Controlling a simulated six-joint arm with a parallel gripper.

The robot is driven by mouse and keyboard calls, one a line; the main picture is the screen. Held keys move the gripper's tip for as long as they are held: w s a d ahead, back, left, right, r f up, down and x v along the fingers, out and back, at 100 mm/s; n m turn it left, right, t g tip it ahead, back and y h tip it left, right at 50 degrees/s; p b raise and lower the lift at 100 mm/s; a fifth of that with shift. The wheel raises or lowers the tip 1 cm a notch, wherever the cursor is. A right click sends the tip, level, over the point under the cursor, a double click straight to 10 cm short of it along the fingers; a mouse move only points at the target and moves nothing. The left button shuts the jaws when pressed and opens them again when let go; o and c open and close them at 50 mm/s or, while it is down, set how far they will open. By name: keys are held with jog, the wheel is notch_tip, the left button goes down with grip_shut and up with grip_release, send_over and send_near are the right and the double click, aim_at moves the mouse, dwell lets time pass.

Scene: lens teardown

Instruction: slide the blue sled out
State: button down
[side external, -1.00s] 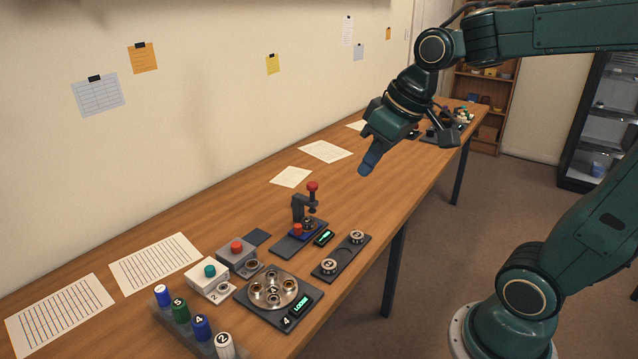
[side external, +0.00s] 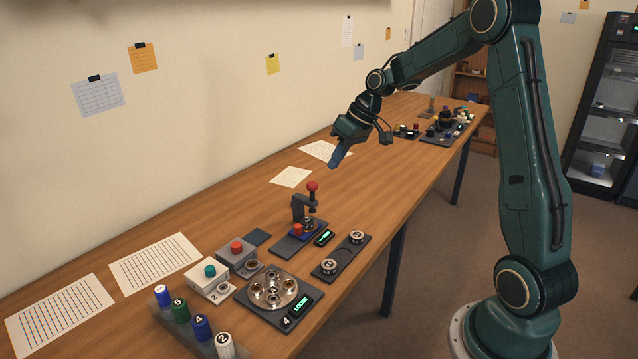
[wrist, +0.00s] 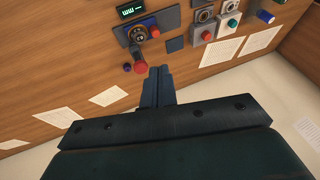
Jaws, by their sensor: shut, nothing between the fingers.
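The blue sled (side external: 312,234) sits low in a small dark press with a red-topped lever (side external: 312,187). The fingers also show in the wrist view (wrist: 160,72).
A black tray with two numbered lens parts (side external: 341,258) lies right of the press. A round turntable (side external: 272,291), a grey box with a red button (side external: 236,250) and a white box with a green button (side external: 207,276) stand nearby. Papers (side external: 291,177) lie behind.

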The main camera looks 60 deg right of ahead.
aim_at(302, 234)
jog(key=w+d+f+t+y, duration=0.1)
jog(key=d+f, duration=1.1)
jog(key=f, duration=0.1)
jog(key=shift+d+f+m+y, duration=0.15)
jog(key=shift+d+m+y, duration=0.15)
jog(key=shift+m+y, duration=0.1)
jog(key=shift+w, duration=0.15)
jog(key=x, duration=1)
jog(key=shift+a+f, duration=0.1)
jog(key=shift+a, duration=0.05)
jog(key=shift+w+a, duration=0.2)
jog(key=shift+a, duration=0.85)
jog(key=shift+w+a, duration=0.15)
jog(key=shift+a, duration=0.65)
jog(key=a, duration=0.8)
